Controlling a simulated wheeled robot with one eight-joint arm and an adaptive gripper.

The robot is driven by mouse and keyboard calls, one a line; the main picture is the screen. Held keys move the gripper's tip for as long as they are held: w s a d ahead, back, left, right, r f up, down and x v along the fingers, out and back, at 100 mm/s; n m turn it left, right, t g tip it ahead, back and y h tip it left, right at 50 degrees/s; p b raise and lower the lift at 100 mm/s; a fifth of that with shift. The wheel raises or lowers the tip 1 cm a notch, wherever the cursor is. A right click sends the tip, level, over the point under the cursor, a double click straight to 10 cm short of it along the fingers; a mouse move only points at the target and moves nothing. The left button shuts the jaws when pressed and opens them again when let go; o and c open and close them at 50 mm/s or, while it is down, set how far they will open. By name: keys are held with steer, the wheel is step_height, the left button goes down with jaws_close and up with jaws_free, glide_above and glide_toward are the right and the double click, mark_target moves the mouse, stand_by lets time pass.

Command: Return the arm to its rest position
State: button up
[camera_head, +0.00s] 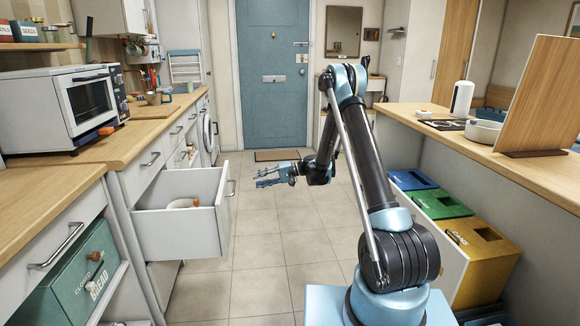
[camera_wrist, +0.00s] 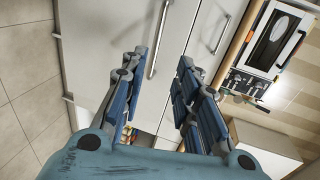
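My arm (camera_head: 375,165) stands bent over the aisle floor, its end reaching left toward the open drawer. My gripper (camera_head: 265,178) is in mid-air to the right of the drawer and touches nothing that I can see. In the wrist view its two blue-padded fingers (camera_wrist: 162,60) are spread apart with nothing held between them.
The left counter (camera_head: 120,145) carries a toaster oven (camera_head: 65,105). A right counter (camera_head: 480,150) has several coloured bins (camera_head: 445,205) below it. The tiled floor (camera_head: 255,225) between is clear toward the blue door (camera_head: 272,70). A cabinet handle (camera_wrist: 160,35) shows past the fingers in the wrist view.

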steer(key=s+d+r+m+t+h, duration=0.15)
steer(key=s+d+r+h, duration=0.25)
steer(key=s+d+r, duration=0.5)
steer(key=s+d+r+t+h, duration=0.2)
steer(key=s+d+r+h, duration=0.1)
steer(key=s+d+r, duration=0.65)
steer(key=s+d+f+t+h, duration=0.1)
steer(key=s+d+f+h, duration=0.3)
steer(key=s+d, duration=0.7)
steer(key=s+d+f+h, duration=0.4)
steer(key=s+d+f, duration=0.3)
steer(key=s+d, duration=0.5)
steer(key=shift+s+d+m+t, duration=0.15)
steer(key=shift+s+m+t, duration=0.2)
steer(key=shift+s, duration=0.5)
